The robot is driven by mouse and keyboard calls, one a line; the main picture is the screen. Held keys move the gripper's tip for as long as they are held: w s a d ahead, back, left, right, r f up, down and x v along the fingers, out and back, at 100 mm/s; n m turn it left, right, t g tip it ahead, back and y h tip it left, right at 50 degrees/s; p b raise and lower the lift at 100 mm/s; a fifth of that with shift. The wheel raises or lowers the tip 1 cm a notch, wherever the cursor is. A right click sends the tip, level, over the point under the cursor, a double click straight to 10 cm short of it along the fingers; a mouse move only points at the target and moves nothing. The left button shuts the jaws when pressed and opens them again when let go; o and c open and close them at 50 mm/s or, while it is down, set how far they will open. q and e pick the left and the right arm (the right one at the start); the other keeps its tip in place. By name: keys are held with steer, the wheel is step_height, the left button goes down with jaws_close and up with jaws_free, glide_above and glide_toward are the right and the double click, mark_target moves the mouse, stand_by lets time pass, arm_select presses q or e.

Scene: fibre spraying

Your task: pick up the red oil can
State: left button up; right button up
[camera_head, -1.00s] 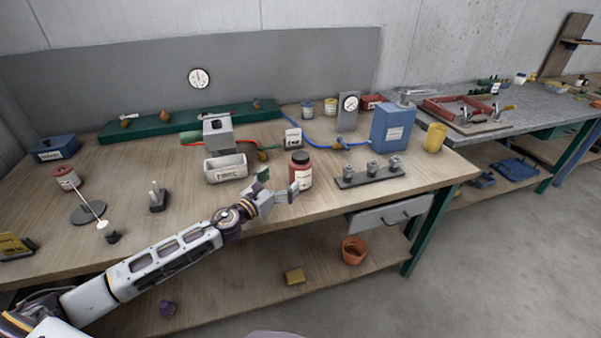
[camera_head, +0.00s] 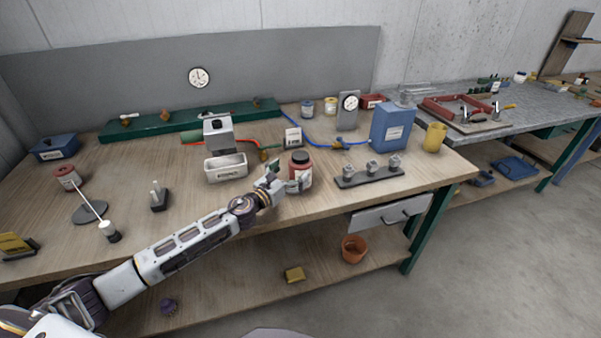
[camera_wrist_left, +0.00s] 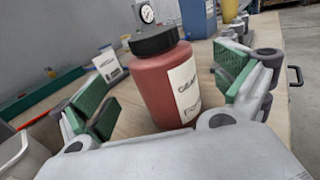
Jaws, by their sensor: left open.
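The red oil can (camera_head: 301,172), a red bottle with a black cap and a white label, stands upright on the wooden workbench (camera_head: 340,205). In the left wrist view the can (camera_wrist_left: 158,88) fills the middle, between the two green-padded fingers. My left gripper (camera_head: 285,181) is open, with its fingers on either side of the can. A gap shows between the can and each finger pad in the left wrist view (camera_wrist_left: 165,95). The can's lower part is partly hidden behind a finger in the head view. My right gripper is not in view.
A white labelled bin (camera_head: 226,172) stands left of the can, and a small white box (camera_head: 293,136) behind it. A dark rack with metal pieces (camera_head: 368,174) lies to the right. A blue canister (camera_head: 392,128) and yellow cup (camera_head: 434,137) stand farther right.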

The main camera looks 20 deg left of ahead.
mark_target(300, 164)
arm_select(q)
steer(key=shift+w, duration=0.1)
steer(key=shift+p+x, duration=0.35)
steer(key=shift+x, duration=2.15)
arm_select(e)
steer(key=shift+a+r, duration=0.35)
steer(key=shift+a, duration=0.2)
arm_select(q)
steer(key=shift+d, duration=0.1)
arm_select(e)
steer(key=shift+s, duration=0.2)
arm_select(q)
steer(key=shift+r, duration=0.1)
steer(key=shift+c, duration=1.2)
steer(key=c, duration=1.2)
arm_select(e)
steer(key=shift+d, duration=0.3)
arm_select(q)
steer(key=shift+o, duration=0.2)
steer(key=shift+r, duration=0.15)
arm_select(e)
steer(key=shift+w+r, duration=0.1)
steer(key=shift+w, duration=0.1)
